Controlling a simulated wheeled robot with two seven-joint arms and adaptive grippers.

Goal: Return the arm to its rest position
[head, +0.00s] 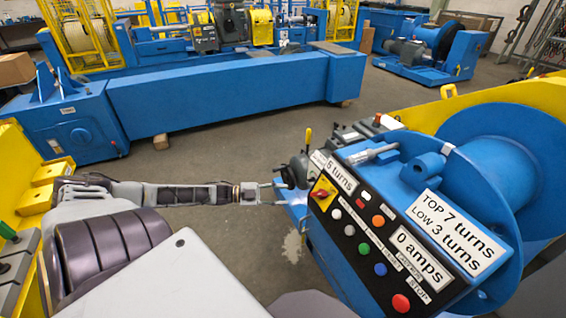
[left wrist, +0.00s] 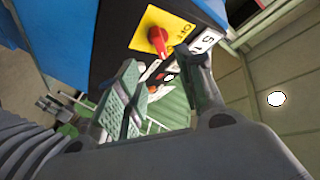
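My left arm (head: 165,195) reaches in from the left, stretched out across the picture. My left gripper (head: 279,193) is just left of the blue control box and level with its red rotary switch (head: 322,193). In the left wrist view my left gripper (left wrist: 160,100) has its two fingers apart with nothing held between them. The red switch (left wrist: 158,40) on its yellow plate shows just beyond the fingertips; contact cannot be told. My right gripper is not in view.
The control panel (head: 345,232) carries buttons and labels, with a large blue drum (head: 510,150) behind it. A long blue machine bed (head: 220,95) crosses the back. Yellow structures (head: 40,185) stand at the left edge. Grey floor (head: 210,150) is open between.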

